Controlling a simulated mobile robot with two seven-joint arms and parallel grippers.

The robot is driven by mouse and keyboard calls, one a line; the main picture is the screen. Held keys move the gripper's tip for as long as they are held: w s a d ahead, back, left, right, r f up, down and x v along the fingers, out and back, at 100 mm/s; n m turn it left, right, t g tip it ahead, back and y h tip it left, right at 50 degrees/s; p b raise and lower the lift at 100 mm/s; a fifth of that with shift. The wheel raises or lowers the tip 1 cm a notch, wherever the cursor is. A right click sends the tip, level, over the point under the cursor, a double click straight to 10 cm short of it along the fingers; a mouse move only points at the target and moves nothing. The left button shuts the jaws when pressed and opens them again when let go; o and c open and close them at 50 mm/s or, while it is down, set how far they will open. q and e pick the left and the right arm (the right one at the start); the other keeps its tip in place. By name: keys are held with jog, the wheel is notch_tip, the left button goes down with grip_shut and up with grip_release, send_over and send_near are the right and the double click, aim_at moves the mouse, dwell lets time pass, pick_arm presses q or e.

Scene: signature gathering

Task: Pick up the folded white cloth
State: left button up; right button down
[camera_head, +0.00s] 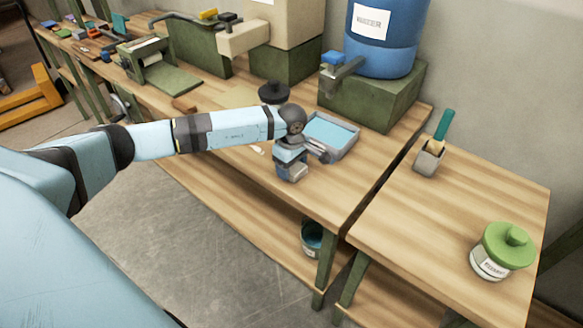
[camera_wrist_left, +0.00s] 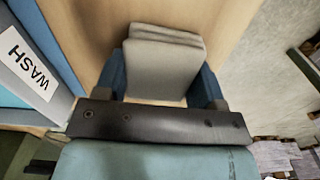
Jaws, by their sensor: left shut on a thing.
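The folded white cloth (camera_wrist_left: 160,68) is between the two blue fingers of my left gripper (camera_wrist_left: 165,90) in the left wrist view. The fingers are shut on its sides. In the head view my left gripper (camera_head: 292,172) is over the wooden bench, just left of the wash tray, and a small pale part of the cloth (camera_head: 299,173) shows at the fingers. I cannot tell whether the cloth touches the bench. My right gripper is in neither view.
The grey wash tray (camera_head: 345,148) with blue liquid stands close to the right of the gripper. A blue water barrel (camera_head: 382,50) stands on a green block (camera_head: 375,108) behind.

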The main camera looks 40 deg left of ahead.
pick_arm(q)
jog(key=shift+r, duration=0.1)
notch_tip(320, 180, up, 20)
jog(key=b, duration=0.1)
jog(key=o, duration=0.4)
jog(key=shift+b, duration=0.3)
jog(key=c, duration=0.3)
